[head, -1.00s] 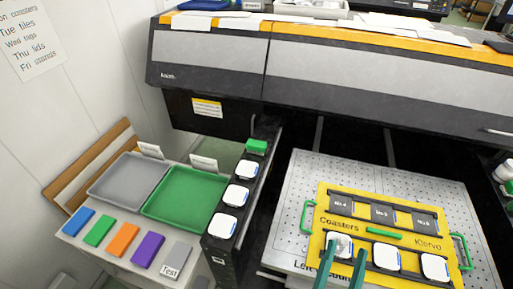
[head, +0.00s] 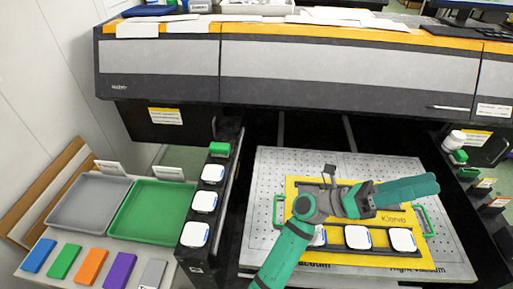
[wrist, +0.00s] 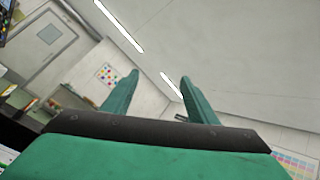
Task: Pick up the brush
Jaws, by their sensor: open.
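My gripper (head: 434,184) is in the head view above the yellow coaster jig (head: 292,228), with its green fingers pointing right. In the wrist view its two fingers (wrist: 158,80) stand apart with nothing between them, facing a wall and ceiling lights. I cannot pick out a brush for certain. A small green block-like item (head: 219,149) sits at the far end of the dark left ledge. Another small green item (head: 459,157) lies on the right ledge, beside a white bottle (head: 453,141). Both are too small to identify, and my gripper touches neither. My arm hides part of the jig.
The jig lies on a perforated grey bed (head: 262,180) and holds white coasters (head: 358,237). More coasters line the left ledge. A grey tray (head: 88,202) and a green tray (head: 152,210) stand at the left, behind coloured blocks. The printer cover (head: 300,65) spans the back.

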